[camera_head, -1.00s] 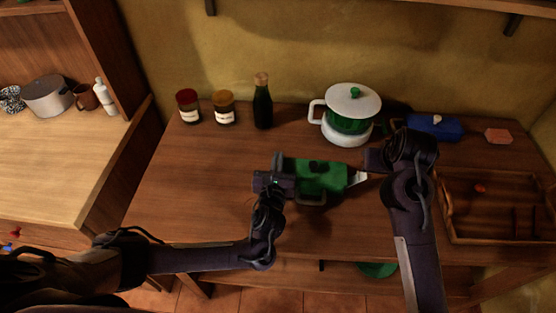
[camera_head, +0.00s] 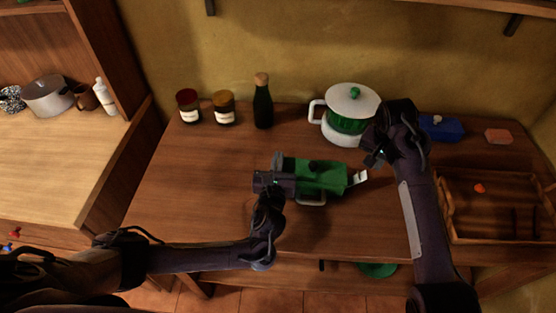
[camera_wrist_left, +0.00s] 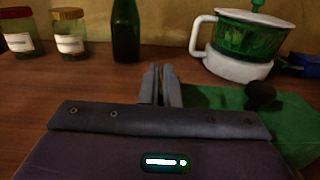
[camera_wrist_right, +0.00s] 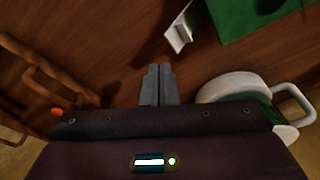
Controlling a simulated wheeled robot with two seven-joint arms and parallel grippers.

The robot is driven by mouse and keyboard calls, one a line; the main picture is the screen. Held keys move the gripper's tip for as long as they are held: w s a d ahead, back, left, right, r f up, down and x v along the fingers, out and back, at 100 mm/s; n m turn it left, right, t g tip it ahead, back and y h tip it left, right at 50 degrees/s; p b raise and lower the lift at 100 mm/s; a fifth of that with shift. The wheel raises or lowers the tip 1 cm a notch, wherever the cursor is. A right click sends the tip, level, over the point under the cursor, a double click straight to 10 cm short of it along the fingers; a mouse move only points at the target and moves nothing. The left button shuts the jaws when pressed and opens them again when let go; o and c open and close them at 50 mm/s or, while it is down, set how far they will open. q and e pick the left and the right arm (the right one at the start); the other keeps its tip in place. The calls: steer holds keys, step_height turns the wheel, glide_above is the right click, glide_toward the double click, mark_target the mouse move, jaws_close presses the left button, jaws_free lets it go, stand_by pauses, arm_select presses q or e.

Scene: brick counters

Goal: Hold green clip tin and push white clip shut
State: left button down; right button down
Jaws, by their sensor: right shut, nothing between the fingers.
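The green clip tin (camera_head: 322,176) lies on the wooden counter in front of the white and green pot. Its white clip (camera_head: 360,177) sticks out from its right end, away from the tin's side; it also shows in the right wrist view (camera_wrist_right: 180,29). My left gripper (camera_head: 277,163) is at the tin's left end. Its fingers (camera_wrist_left: 161,85) are close together with a thin strip between them, which looks like part of the tin; the contact is partly hidden. My right gripper (camera_head: 373,158) is shut and empty, just behind the white clip and apart from it.
The white and green pot (camera_head: 349,112) stands behind the tin, close to my right gripper. Two jars and a dark bottle (camera_head: 263,108) stand at the back left. A blue box (camera_head: 437,130) and a wooden tray (camera_head: 456,236) are at the right. The counter's front left is clear.

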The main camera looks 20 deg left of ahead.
mark_target(366, 175)
steer(key=shift+f, duration=2.15)
steer(key=shift+a, duration=0.1)
arm_select(q)
steer(key=shift+s+d, duration=0.1)
steer(key=shift+d, duration=0.05)
arm_select(e)
steer(key=shift+s+a, duration=0.25)
steer(key=shift+a, duration=0.6)
arm_select(q)
steer(key=shift+r, duration=0.1)
arm_select(e)
steer(key=shift+s+a+f, duration=0.1)
steer(key=shift+s+a, duration=0.05)
steer(key=shift+a, duration=0.55)
steer(key=shift+s+a+f, duration=0.1)
steer(key=shift+a, duration=0.55)
steer(key=shift+w+d+r, duration=0.15)
steer(key=shift+r, duration=0.5)
arm_select(q)
steer(key=c, duration=1.6)
jaws_free()
arm_select(e)
step_height(366, 175, up, 7)
steer(key=d, duration=0.1)
steer(key=shift+w, duration=0.15)
